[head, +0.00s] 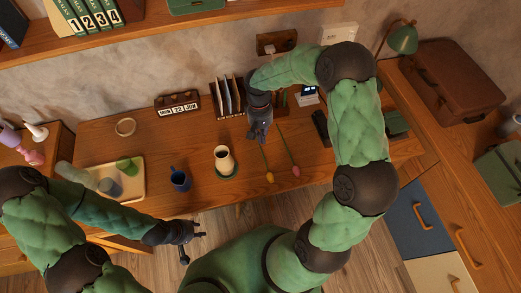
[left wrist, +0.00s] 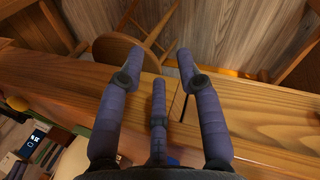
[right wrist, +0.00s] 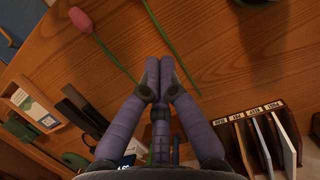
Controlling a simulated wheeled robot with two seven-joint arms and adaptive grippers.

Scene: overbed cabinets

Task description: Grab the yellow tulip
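The yellow tulip (head: 270,177) lies on the wooden desk, its bloom toward the front edge and its green stem pointing back. In the right wrist view only its green stem (right wrist: 172,45) shows; the bloom is out of frame. A pink tulip (head: 296,171) lies to its right and also shows in the right wrist view (right wrist: 80,19). My right gripper (head: 262,138) is near the back end of the yellow tulip's stem. Its fingertips (right wrist: 159,66) are together, with nothing visible between them. My left gripper (head: 200,229) is open and empty near the desk's front edge.
A dark cup (head: 180,180), a white cup (head: 223,158) on a green coaster and a tray (head: 130,194) with cups stand left of the tulips. A file rack (head: 220,103) stands behind my right gripper. Desk around the blooms is clear.

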